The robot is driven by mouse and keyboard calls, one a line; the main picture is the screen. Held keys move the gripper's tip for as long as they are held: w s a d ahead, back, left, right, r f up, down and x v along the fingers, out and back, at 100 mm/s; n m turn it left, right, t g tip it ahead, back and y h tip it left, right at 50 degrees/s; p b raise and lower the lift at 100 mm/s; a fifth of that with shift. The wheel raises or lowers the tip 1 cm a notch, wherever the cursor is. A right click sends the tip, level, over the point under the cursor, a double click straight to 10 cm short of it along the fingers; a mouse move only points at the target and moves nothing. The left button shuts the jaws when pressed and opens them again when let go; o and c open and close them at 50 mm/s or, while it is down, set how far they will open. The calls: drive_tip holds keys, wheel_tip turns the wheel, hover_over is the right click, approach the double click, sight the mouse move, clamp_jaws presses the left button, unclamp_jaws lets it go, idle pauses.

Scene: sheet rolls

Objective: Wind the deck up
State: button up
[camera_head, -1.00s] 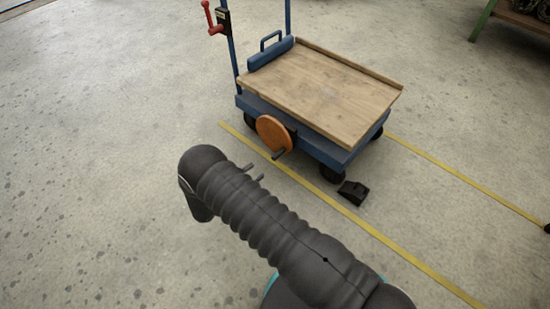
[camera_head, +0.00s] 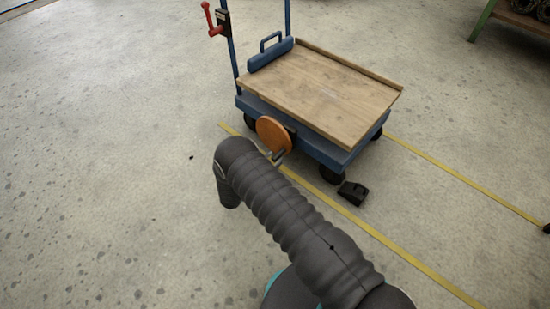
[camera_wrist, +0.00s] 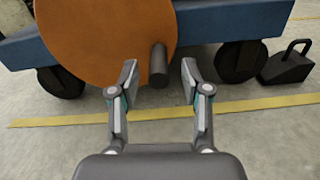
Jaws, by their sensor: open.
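The cart's wooden deck (camera_head: 325,88) lies on a blue frame (camera_head: 305,140). An orange handwheel (camera_head: 273,135) is on the cart's near side, and it fills the upper left of the wrist view (camera_wrist: 95,40). A dark peg handle (camera_wrist: 158,65) sticks out from the wheel's lower right. In the head view, the fingers are small and overlap the peg below the wheel.
A black wedge chock (camera_head: 353,193) sits on the floor by the front caster, right of the wheel. A red lever (camera_head: 212,20) is on the cart's upright post. Yellow floor lines (camera_head: 410,258) run beside the cart.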

drive_tip(key=shift+x, duration=0.9)
clamp_jaws()
drive_tip(key=shift+d, duration=0.1)
